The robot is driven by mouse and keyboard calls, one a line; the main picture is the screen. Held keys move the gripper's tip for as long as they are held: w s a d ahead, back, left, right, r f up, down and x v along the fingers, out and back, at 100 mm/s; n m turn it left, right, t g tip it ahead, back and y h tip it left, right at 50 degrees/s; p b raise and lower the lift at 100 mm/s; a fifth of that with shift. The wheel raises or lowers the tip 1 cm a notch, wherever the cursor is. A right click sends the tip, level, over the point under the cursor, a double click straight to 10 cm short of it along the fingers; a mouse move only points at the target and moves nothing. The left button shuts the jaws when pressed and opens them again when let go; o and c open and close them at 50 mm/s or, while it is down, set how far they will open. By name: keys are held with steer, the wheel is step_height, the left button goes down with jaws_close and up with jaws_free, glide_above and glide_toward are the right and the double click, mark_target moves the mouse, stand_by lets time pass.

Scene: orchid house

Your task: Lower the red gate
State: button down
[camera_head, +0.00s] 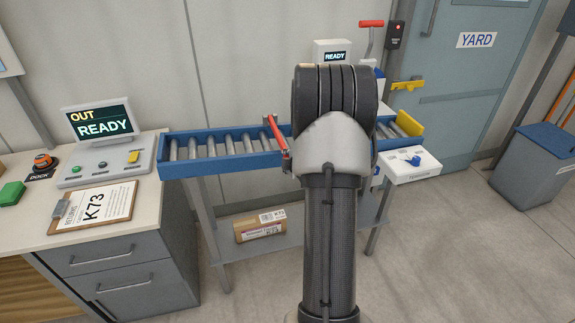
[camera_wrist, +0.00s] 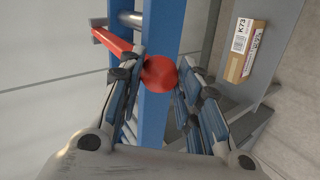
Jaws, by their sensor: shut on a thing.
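The red gate (camera_head: 274,132) is a red bar across the blue roller conveyor, near its middle. It slants over the rollers in the head view. In the wrist view the gate's red bar (camera_wrist: 115,44) runs in from the upper left, and a round red end or knob (camera_wrist: 159,73) sits between my fingers. My gripper (camera_wrist: 160,90) is shut on this red part of the gate, at the conveyor's blue side rail. In the head view my arm hides the gripper and the conveyor behind it.
The blue conveyor (camera_head: 163,170) runs from the desk (camera_head: 150,190) to a yellow stop (camera_head: 409,124) at right. A cardboard parcel (camera_head: 259,225) lies on the shelf below; it also shows in the wrist view (camera_wrist: 243,52). The floor between is clear.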

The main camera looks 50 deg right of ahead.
steer(key=shift+s+a+f, duration=0.15)
steer(key=shift+s+f, duration=0.05)
steer(key=shift+f, duration=0.4)
steer(key=shift+s+a+f, duration=0.15)
steer(key=shift+f, duration=0.4)
steer(key=c, duration=1.6)
jaws_free()
steer(key=o, duration=0.4)
steer(key=shift+w+d+f, duration=0.15)
steer(key=shift+w, duration=0.05)
steer(key=shift+o, duration=0.2)
steer(key=v, duration=1.2)
steer(key=shift+w+r, duration=0.15)
steer(key=shift+r, duration=0.2)
